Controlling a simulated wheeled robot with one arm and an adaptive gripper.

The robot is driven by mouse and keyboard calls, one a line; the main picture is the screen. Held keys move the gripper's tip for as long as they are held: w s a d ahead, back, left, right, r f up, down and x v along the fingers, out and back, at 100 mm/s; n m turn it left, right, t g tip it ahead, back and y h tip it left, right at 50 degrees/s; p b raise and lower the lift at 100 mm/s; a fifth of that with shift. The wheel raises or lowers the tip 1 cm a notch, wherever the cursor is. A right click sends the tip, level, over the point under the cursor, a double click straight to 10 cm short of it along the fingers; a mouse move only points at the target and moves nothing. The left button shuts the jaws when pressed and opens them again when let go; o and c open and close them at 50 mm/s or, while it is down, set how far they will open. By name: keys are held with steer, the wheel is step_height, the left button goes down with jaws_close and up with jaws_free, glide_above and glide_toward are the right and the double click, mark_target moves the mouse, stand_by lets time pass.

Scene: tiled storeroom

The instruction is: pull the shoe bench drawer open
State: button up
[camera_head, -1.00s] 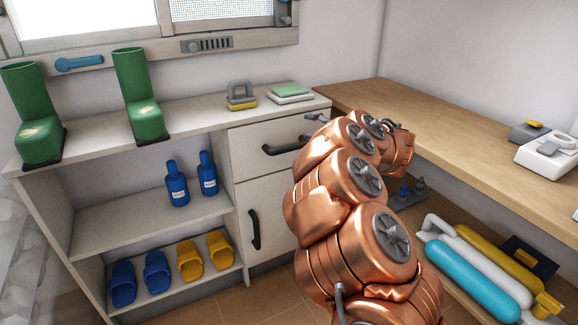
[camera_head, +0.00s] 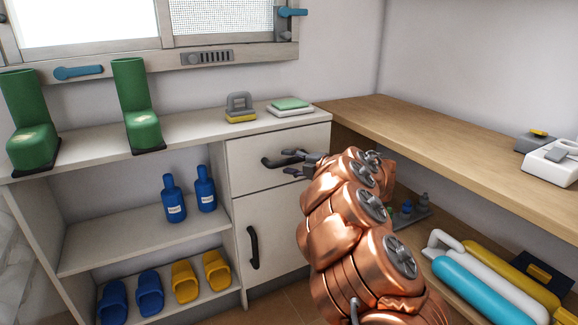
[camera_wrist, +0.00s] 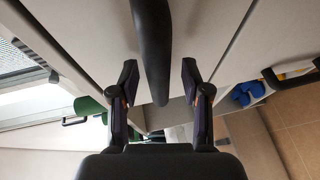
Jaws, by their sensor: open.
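The shoe bench (camera_head: 150,237) is a white unit with open shelves on the left and a drawer (camera_head: 247,172) at the upper right. The drawer is shut and has a dark bar handle (camera_head: 272,161). My gripper (camera_head: 297,164) is at the right part of the handle in the head view. In the wrist view the drawer handle (camera_wrist: 152,45) comes down from the top between the two open fingers of my gripper (camera_wrist: 158,85). I see a gap on each side of it. My copper arm hides the bench's right edge.
Below the drawer is a door (camera_head: 275,230) with its own dark handle (camera_head: 253,247). Green boots (camera_head: 138,110), a yellow-based grey item (camera_head: 240,107) and a green-topped block (camera_head: 290,107) stand on top. A wooden counter (camera_head: 450,140) runs along the right.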

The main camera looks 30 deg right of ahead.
steer(key=shift+w+a, duration=0.15)
steer(key=shift+w, duration=0.2)
jaws_close()
stand_by(0.5)
